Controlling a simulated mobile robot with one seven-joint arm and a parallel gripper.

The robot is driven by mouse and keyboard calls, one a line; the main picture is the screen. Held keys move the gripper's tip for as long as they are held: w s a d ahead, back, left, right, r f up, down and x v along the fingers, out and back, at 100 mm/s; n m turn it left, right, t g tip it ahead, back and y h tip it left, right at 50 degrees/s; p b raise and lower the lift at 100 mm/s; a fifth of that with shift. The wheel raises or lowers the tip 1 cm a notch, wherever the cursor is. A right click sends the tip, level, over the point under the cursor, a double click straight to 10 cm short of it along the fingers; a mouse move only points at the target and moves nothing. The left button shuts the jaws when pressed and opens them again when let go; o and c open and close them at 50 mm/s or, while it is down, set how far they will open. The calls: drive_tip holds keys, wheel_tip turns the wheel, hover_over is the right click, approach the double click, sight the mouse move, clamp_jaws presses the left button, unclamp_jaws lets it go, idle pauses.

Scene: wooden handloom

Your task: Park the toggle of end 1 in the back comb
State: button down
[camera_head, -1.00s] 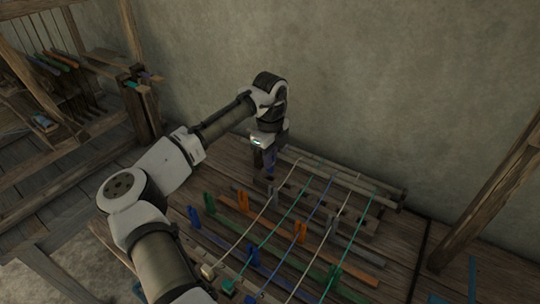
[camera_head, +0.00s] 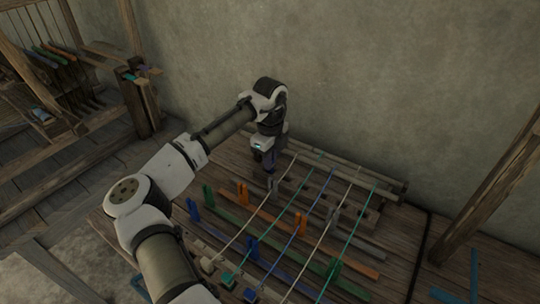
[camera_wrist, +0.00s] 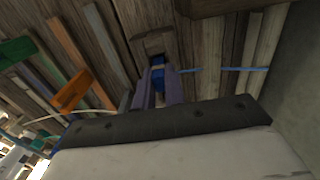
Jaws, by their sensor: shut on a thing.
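My gripper (camera_head: 270,167) is low over the back left of the bench, by the left end of the notched wooden strip (camera_head: 371,216) that looks like the back comb. In the wrist view its purple-grey fingers (camera_wrist: 160,88) are shut on a blue toggle (camera_wrist: 158,76). A light blue strand (camera_wrist: 230,69) runs right from the fingers. A wooden block with a dark opening (camera_wrist: 154,42) is right by the toggle; I cannot tell whether the toggle is inside it. The held toggle is hidden in the head view, and no end number is legible.
White, teal and blue strands (camera_head: 297,233) stretch across the bench to a back bar (camera_head: 385,192). Front toggles, including a teal one (camera_head: 228,281), lie near my arm. Coloured upright clips (camera_head: 243,193) stand on slats. The wall (camera_head: 400,80) is close behind.

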drive_tip(key=shift+f, duration=0.4)
drive_tip(key=c, duration=1.4)
unclamp_jaws()
wheel_tip(320, 180, up, 14)
drive_tip(key=shift+f+b, duration=0.1)
drive_tip(key=shift+b, duration=0.65)
